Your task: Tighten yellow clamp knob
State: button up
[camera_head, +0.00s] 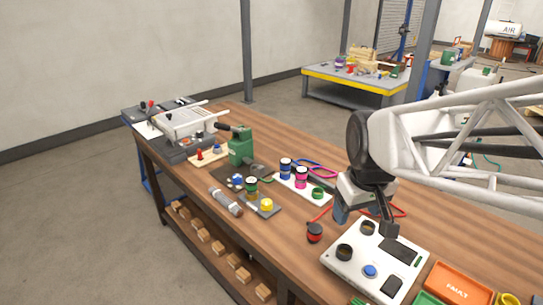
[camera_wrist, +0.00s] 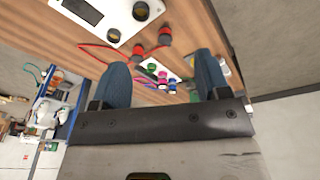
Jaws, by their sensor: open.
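A small round yellow knob (camera_head: 267,204) sits on a dark plate (camera_head: 259,210) near the front edge of the wooden workbench, left of my arm. A green-and-dark knob (camera_head: 251,187) stands beside it on the left. My gripper (camera_head: 362,212) hangs above the bench right of the yellow knob, well apart from it. In the wrist view its two blue fingers (camera_wrist: 162,62) are spread and empty. I cannot make out the yellow knob clearly in the wrist view.
A white strip with blue, pink and green pieces (camera_head: 302,178) lies behind the yellow knob. A green clamp-like block (camera_head: 240,146) and a grey cylinder (camera_head: 226,201) are to its left. A white control box (camera_head: 375,262) and a red-and-black knob (camera_head: 315,231) lie below my gripper.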

jog(key=w+a+f+n, duration=0.2)
jog(key=w+a+n, duration=0.1)
jog(key=w, duration=0.6)
jog(key=n+g, duration=0.2)
jog(key=n, duration=0.8)
send_over(267, 202)
jog(key=f, duration=1.9)
jog(key=shift+s+f, duration=0.2)
jog(key=shift+s, duration=0.05)
jog(key=shift+w+a+f, duration=0.15)
jog(key=shift+w+f, duration=0.05)
jog(key=shift+f, duration=0.05)
jog(key=shift+f, duration=0.1)
jog(key=shift+f, duration=3.8)
jog(key=c, duration=0.9)
